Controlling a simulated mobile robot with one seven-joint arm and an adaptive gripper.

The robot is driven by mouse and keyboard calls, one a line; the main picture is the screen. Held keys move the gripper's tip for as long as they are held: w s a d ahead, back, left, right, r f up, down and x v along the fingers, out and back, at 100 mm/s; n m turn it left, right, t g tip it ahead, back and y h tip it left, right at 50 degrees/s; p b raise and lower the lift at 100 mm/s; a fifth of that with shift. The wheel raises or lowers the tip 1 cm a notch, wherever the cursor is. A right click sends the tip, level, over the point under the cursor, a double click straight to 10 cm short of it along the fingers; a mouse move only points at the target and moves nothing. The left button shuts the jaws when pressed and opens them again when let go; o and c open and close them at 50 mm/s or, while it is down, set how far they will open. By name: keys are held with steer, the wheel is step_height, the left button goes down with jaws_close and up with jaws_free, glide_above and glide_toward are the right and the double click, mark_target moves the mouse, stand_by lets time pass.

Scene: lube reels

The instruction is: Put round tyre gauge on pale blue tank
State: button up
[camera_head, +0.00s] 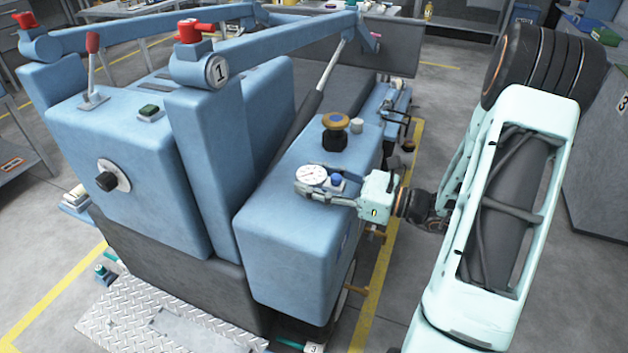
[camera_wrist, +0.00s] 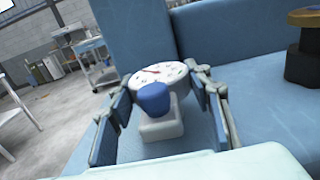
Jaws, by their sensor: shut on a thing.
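The round tyre gauge (camera_head: 311,174) has a white dial with dark and red marks. It lies face up between the fingers of my gripper (camera_head: 304,184), which is shut on it. In the wrist view the gauge (camera_wrist: 158,72) sits between the fingertips (camera_wrist: 163,80), with a blue knob and a pale block on the near side of the dial. The pale blue tank (camera_head: 285,245) is the long rounded box below it. The gauge is over the tank's top, low and close to it. I cannot tell whether it touches. The fingers hide part of the gauge's edge.
A blue post (camera_head: 212,165) marked 1 rises at left. The tank top in front of the gauge (camera_head: 272,205) is bare.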

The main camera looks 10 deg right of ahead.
mark_target(344, 187)
steer(key=o, duration=1)
steer(key=shift+f, duration=0.1)
steer(key=o, duration=0.4)
steer(key=shift+o, duration=0.2)
steer(key=shift+r, duration=0.3)
steer(key=p+v, duration=0.1)
steer(key=v, duration=1.1)
steer(key=shift+f, duration=0.1)
